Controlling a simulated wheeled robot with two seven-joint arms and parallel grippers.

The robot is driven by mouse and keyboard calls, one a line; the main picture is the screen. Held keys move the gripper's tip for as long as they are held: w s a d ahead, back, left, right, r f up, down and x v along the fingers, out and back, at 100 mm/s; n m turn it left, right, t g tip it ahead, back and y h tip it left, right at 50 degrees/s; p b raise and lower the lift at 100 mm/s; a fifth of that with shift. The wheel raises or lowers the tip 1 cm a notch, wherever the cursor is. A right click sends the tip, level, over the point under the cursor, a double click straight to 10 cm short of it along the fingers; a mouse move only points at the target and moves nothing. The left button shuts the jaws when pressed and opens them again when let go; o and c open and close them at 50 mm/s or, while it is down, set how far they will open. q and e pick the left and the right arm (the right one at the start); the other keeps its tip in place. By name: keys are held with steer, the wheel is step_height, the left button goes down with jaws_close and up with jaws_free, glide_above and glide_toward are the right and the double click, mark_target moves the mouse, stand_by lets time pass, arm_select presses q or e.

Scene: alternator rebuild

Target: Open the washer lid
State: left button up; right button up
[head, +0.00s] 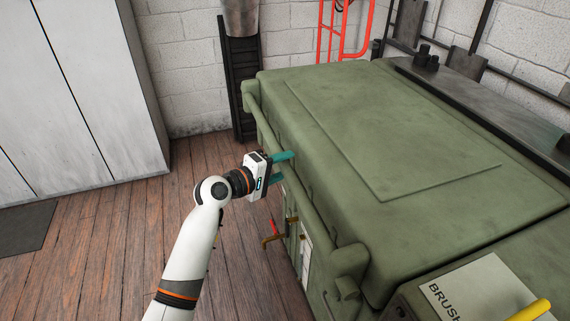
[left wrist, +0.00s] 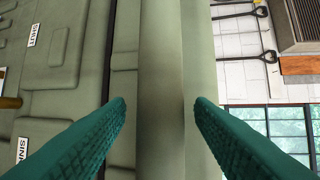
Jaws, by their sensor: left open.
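The green washer has a broad lid (head: 400,130) with a raised rectangular panel; the lid lies flat and looks shut. A long round green handle bar (head: 317,222) runs along the lid's front edge; it also fills the middle of the left wrist view (left wrist: 161,60). My left gripper (head: 286,166) is at the bar's middle, open. In the left wrist view its teal fingers (left wrist: 160,108) lie one on each side of the bar, with a gap on both sides. I cannot tell how far the tips reach past the bar. My right gripper is not in view.
Below the bar on the washer's front are a brass valve (head: 291,220) and a white label plate (head: 306,250). A grey cabinet (head: 85,90) stands at left. Wooden floor in front is clear.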

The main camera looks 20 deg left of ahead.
arm_select(q)
steer(key=shift+w+d+f, duration=0.15)
steer(key=shift+w+d, duration=0.2)
steer(key=shift+w, duration=0.15)
